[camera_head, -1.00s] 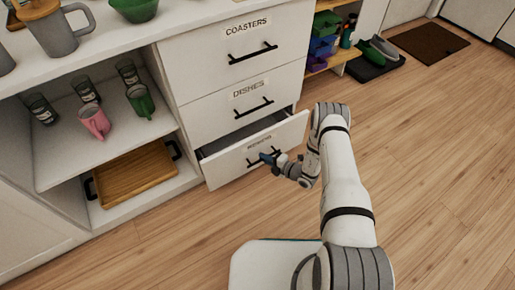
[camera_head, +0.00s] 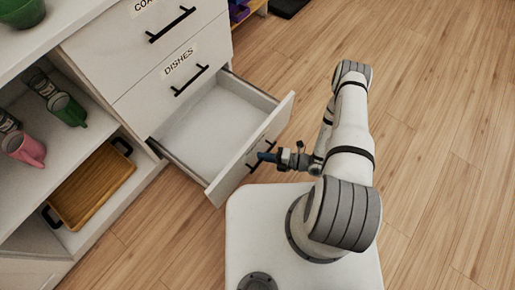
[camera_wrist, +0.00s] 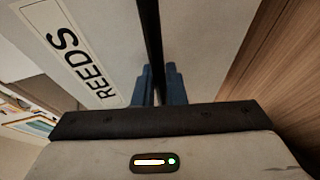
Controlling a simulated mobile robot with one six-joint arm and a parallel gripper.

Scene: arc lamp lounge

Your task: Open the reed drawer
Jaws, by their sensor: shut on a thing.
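The reed drawer (camera_head: 212,118) is the lowest of the stack and stands pulled well out, its white inside showing and looking empty. Its label reads REEDS in the wrist view (camera_wrist: 84,50). My gripper (camera_head: 268,157) is at the front of this drawer, shut on its dark bar handle (camera_head: 258,153). In the wrist view the blue fingertips (camera_wrist: 158,84) sit on both sides of the black handle (camera_wrist: 149,45).
The closed DISHES drawer (camera_head: 160,88) and another closed drawer (camera_head: 127,38) are above. Wooden floor (camera_head: 430,110) is clear at right.

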